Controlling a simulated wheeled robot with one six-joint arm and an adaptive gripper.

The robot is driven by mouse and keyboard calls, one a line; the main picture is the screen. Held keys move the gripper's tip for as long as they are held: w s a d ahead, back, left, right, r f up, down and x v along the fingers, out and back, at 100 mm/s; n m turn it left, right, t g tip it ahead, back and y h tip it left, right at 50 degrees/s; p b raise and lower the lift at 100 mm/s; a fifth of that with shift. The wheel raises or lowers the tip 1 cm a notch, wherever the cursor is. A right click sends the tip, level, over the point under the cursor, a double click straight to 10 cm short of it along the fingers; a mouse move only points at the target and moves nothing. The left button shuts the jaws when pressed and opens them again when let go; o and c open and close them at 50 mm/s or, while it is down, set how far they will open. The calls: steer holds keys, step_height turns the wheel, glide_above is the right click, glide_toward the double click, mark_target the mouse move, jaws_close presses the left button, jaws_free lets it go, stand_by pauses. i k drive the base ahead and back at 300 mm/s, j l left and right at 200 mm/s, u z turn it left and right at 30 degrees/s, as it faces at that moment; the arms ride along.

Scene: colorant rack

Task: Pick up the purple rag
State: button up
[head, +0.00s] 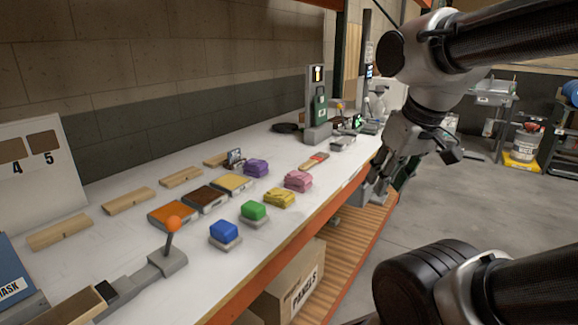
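The purple rag (256,168) is a small folded cloth lying on the white workbench, behind the yellow and pink rags. Nothing covers it in the head view. My gripper (376,194) hangs from the arm near the bench's front edge, to the right of the purple rag and clearly apart from it. Its fingers point downward. They overlap in this view, so whether they are open or shut is unclear. No purple cloth is seen at the fingers.
A lever (170,240) rises at front left.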

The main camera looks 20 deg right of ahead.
mark_target(255, 168)
steer(key=l+u, duration=0.1)
steer(key=u, duration=0.25)
steer(key=i+l+u, duration=0.1)
steer(key=u, duration=0.25)
steer(key=i+l+u, duration=0.15)
steer(key=l, duration=0.5)
steer(key=i+l+u, duration=0.2)
steer(key=l, duration=0.45)
steer(key=l+u, duration=0.15)
steer(key=l, duration=0.45)
